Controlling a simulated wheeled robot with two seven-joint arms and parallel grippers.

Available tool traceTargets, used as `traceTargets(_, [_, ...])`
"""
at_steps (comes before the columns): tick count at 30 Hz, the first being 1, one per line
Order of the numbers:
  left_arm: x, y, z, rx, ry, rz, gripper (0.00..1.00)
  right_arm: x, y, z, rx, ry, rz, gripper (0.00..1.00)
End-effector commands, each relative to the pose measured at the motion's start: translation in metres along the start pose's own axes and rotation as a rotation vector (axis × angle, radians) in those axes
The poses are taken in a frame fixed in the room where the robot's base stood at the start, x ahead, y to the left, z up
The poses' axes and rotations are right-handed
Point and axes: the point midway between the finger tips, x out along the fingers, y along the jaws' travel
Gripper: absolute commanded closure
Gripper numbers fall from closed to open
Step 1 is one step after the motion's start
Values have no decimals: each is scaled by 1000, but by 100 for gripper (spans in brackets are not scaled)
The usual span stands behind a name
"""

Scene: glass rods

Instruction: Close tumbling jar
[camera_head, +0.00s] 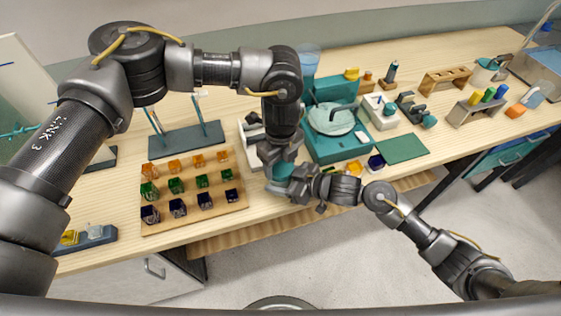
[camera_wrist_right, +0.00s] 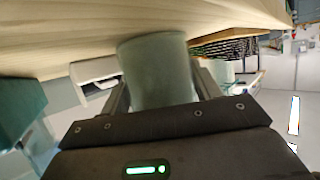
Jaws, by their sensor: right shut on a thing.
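The jar is a pale green cylinder (camera_wrist_right: 158,75) between the fingers of my right gripper (camera_wrist_right: 160,92) in the right wrist view. A finger lies along each side of it. In the head view a small teal part of the jar (camera_head: 281,172) shows among both grippers, near the table's front edge. My right gripper (camera_head: 300,186) reaches it from the right. My left gripper (camera_head: 278,162) points down over the jar from above. Its fingertips are crowded against the jar and right gripper, so its jaw opening is unclear. Any lid is hidden.
A white device (camera_head: 247,152) stands just left of the grippers. A wooden board (camera_head: 195,222) with several orange, green and blue glass pieces lies further left. A teal machine (camera_head: 338,150) and a green mat (camera_head: 404,149) are to the right.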

Motion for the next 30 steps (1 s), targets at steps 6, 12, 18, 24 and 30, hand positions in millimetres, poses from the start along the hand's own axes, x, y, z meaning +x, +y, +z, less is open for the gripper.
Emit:
traceTargets(6, [0,0,0,9,0,0,65,0,0,0,0,0,0,100])
traceTargets(12, [0,0,0,228,0,0,66,0,0,0,0,0,0,100])
traceTargets(18, [0,0,0,302,-1,0,66,0,0,0,0,0,0,100])
traceTargets(24, [0,0,0,300,-1,0,33,0,0,0,0,0,0,100])
traceTargets(30, [0,0,0,299,-1,0,17,0,0,0,0,0,0,100])
